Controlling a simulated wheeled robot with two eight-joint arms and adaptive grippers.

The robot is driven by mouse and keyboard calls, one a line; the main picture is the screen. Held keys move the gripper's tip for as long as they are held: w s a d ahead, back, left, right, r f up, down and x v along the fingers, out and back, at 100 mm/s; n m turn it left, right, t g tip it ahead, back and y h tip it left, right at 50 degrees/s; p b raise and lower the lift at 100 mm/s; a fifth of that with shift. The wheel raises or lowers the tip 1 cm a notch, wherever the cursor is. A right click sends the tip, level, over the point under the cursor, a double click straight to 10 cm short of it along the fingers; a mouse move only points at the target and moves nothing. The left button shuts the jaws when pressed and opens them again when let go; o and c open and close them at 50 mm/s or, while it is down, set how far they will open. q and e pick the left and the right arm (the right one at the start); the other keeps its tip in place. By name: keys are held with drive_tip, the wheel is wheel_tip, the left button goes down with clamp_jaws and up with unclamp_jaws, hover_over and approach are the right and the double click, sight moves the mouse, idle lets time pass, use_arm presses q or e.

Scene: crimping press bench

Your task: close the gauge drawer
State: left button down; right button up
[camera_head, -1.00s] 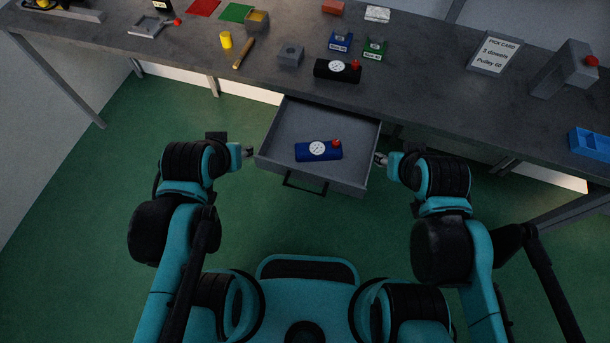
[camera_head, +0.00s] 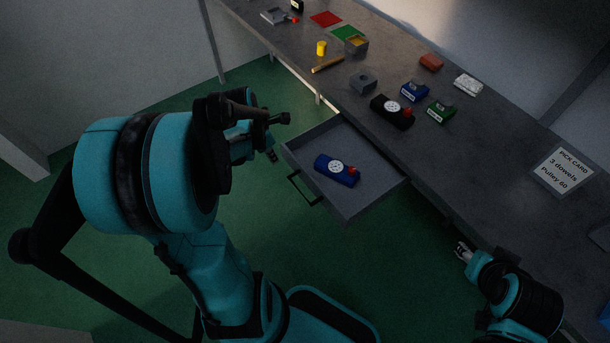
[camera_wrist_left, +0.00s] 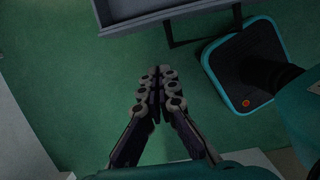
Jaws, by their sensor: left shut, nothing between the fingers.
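The gauge drawer (camera_head: 372,180) is pulled out from under the bench. A blue gauge (camera_head: 336,170) with a white dial and red knob lies in it. The dark bar handle (camera_head: 303,189) is on its front. My left gripper (camera_head: 272,155) is beside the drawer's front left corner, shut and empty. In the left wrist view the closed fingers (camera_wrist_left: 158,80) point toward the drawer front (camera_wrist_left: 150,18), with green floor showing between them; the handle (camera_wrist_left: 205,32) is to their right. My right gripper (camera_head: 463,252) is right of the drawer, below the bench edge; its jaws are too small to judge.
The bench (camera_head: 490,160) runs above the drawer. On it are a black gauge (camera_head: 392,110), a grey block (camera_head: 363,82), blue (camera_head: 414,91) and green (camera_head: 440,111) holders, and a pick card (camera_head: 563,169). Green floor (camera_head: 270,230) in front of the drawer is clear.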

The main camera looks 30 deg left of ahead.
use_arm(q)
drive_tip(key=w+d+f+b, duration=0.2)
drive_tip(key=w+f+b, duration=0.3)
drive_tip(key=f, duration=0.5)
drive_tip(key=shift+w+d+b, duration=0.15)
drive_tip(key=shift+w+b, duration=0.2)
drive_tip(key=shift+w, duration=0.1)
